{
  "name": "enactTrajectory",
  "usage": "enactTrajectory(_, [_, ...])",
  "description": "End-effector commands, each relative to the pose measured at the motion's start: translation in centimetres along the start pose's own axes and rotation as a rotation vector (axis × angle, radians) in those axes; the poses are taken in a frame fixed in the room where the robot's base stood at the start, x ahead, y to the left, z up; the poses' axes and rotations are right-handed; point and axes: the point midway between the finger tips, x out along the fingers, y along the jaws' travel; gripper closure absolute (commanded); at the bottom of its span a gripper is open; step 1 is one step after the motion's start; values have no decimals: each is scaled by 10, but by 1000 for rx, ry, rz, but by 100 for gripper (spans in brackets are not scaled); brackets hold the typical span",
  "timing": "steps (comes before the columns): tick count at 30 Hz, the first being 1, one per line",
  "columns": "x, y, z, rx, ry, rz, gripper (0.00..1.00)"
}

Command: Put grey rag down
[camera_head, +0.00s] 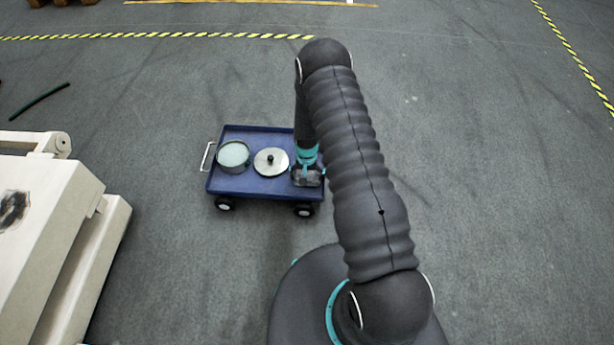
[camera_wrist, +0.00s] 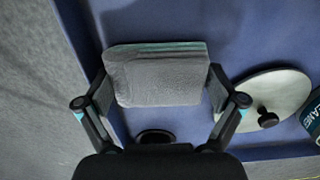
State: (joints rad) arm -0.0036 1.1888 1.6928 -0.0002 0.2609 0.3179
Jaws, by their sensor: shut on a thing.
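The grey rag (camera_wrist: 158,80) is a folded block with a teal edge in the wrist view. My gripper (camera_wrist: 158,88) is shut on it, one finger against each side. The rag is over the right end of the blue cart (camera_head: 262,190); I cannot tell whether it touches the cart's bed. In the head view my gripper (camera_head: 307,172) points down at that end, and the rag shows only as a small dark grey patch there.
A round metal lid (camera_head: 271,162) with a black knob lies on the cart beside my gripper. A large cream machine (camera_head: 50,225) stands at left. The grey floor around the cart is clear.

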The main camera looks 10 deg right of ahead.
Motion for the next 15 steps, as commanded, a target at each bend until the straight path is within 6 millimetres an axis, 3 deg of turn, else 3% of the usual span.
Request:
enactTrajectory(12, [7,0,0,0,1,0,46])
enactTrajectory(13, [6,0,0,0,1,0,1])
enactTrajectory(15, [6,0,0,0,1,0,0])
